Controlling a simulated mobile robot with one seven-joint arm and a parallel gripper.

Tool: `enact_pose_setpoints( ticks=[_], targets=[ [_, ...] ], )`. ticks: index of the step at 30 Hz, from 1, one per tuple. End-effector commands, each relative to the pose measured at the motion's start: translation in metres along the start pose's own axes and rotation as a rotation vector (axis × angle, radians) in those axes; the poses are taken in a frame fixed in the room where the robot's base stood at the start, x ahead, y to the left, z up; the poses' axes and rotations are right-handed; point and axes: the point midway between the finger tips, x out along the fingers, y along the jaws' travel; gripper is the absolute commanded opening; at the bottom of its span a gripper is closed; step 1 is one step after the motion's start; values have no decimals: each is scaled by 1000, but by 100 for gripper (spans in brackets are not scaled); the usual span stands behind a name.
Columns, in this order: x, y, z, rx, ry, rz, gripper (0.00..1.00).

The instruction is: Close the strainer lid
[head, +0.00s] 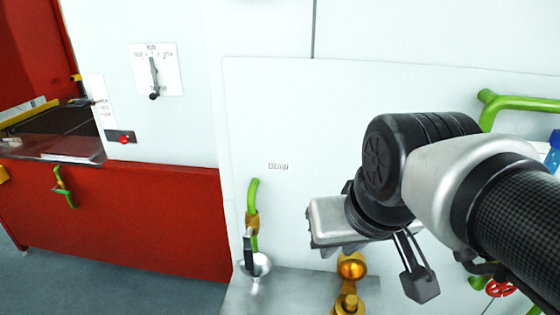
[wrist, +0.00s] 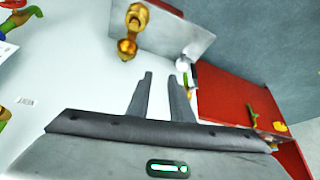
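A brass fitting (head: 347,303) with a round cup-like upper part (head: 351,266) stands by the white panel, below and right of my gripper in the head view. It looks like the strainer; I cannot tell which part is its lid or how the lid stands. In the wrist view the brass fitting (wrist: 128,46) is at the top, beyond the fingertips and apart from them. My gripper (wrist: 160,76) has its two dark fingers apart with nothing between them. In the head view its fingers are mostly hidden under its silver body.
A green pipe with a brass valve (head: 252,220) and a silver cup stands left of my gripper, near a DRAIN label (head: 278,167). A grey ledge (head: 285,290) lies below. Green pipes (head: 520,102) and a red handwheel (head: 500,289) are at right. A red cabinet (head: 130,220) is at left.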

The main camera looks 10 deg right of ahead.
Motion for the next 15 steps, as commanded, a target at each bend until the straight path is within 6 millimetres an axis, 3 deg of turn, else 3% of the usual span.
enact_pose_setpoints(
  ticks=[1, 3, 5, 9, 15],
  targets=[
    [8, 3, -6, 12, -18, 3, 11],
    [20, 11, -20, 35, -48, 8, 0],
    [35, 20, -35, 61, -80, 15, 0],
    [83, 52, -72, 132, -162, 36, 0],
    [160, 103, -105, 214, -261, 68, 0]
  ],
)
